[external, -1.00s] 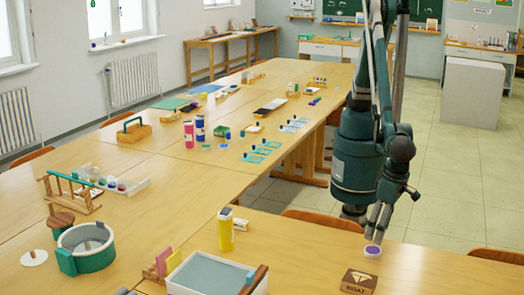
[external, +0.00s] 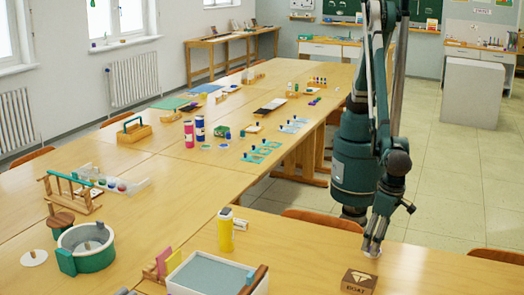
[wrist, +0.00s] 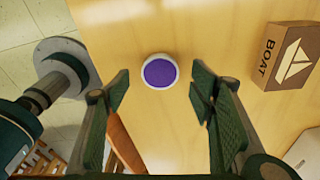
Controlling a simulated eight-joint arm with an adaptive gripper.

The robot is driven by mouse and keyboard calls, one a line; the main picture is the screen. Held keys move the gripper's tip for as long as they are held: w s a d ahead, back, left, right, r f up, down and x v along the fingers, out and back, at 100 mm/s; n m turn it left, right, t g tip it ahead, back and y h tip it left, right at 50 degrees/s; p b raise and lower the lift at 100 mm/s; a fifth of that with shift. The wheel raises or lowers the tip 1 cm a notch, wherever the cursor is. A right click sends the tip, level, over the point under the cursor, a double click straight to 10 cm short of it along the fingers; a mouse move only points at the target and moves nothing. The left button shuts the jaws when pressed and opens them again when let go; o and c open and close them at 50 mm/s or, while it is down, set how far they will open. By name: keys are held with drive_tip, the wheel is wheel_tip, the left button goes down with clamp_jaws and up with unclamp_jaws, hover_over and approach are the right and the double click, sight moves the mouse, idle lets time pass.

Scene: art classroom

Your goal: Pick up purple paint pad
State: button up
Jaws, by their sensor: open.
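The purple paint pad (wrist: 160,72) is a small round disc with a white rim and purple centre. In the wrist view it lies on the wooden table, between the lines of my two fingers and a little beyond their tips. My gripper (wrist: 160,88) is open and empty, with one finger on each side of the pad. In the external view my gripper (external: 373,245) points down low over the near right part of the table and hides most or all of the pad.
A wooden BOAT block (external: 358,282) stands close to the pad; it also shows in the wrist view (wrist: 288,55). A yellow bottle (external: 226,230) and a white tray (external: 213,259) stand to the left. The table to the right is clear.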

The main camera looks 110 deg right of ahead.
drive_tip(key=shift+w+d+f, duration=0.1)
drive_tip(key=shift+d+f, duration=0.05)
drive_tip(key=shift+f, duration=1.25)
drive_tip(key=c, duration=1)
drive_tip(key=shift+r, duration=0.1)
drive_tip(key=shift+r+p, duration=0.65)
drive_tip(key=shift+r, duration=4.3)
